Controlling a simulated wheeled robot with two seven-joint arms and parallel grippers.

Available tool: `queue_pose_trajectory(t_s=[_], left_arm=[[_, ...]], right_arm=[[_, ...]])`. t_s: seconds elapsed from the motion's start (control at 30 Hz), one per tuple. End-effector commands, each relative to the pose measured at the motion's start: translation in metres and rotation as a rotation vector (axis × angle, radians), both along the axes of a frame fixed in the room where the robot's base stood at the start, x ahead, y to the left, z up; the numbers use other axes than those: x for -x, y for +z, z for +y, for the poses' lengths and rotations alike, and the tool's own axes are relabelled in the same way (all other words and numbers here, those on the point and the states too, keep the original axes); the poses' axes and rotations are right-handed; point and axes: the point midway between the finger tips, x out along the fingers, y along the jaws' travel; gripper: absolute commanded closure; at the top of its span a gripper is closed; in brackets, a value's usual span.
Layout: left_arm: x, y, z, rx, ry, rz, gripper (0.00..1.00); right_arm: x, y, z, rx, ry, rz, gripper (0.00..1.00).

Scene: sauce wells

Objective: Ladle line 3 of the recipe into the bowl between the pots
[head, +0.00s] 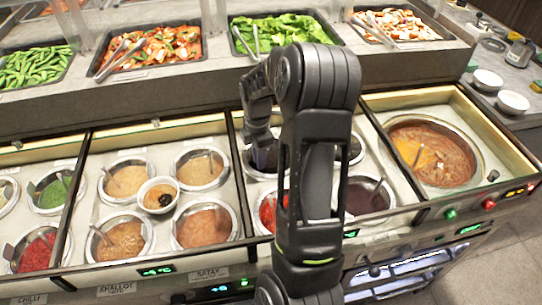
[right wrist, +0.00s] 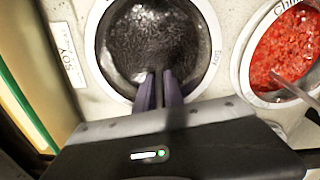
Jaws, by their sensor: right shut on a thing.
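The small white bowl (head: 149,187) sits among several pots in the left-middle section, with a small dark patch of sauce in it. My right gripper (head: 262,158) points down over the section to the right of the bowl. In the right wrist view its purple fingers (right wrist: 160,78) are shut over a pot of dark sauce (right wrist: 150,40) whose rim reads soy. They appear to hold a ladle handle, mostly hidden between them. A red chilli pot (right wrist: 290,50) with its own ladle is to the right. I see no recipe. My left gripper is not in view.
Pots with ladles fill the counter, including a green pot (head: 52,192) and a red pot (head: 36,246) at left. A large soup pot (head: 433,152) is at right. Food trays (head: 285,32) line the back. My right arm hides part of the middle section.

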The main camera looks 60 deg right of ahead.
Motion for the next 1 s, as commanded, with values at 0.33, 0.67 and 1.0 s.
queue_pose_trajectory(t_s=[0.33, 0.67, 1.0], left_arm=[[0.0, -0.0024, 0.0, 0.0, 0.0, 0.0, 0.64], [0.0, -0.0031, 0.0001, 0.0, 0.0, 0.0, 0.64], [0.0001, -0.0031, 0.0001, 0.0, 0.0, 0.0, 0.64]], right_arm=[[-0.0001, -0.0027, 0.0, 0.0, 0.0, 0.0, 1.0], [0.0, -0.0043, 0.0002, -0.001, 0.0, 0.001, 1.0], [0.0, -0.0041, 0.0001, 0.0, 0.0, 0.0, 0.64]])
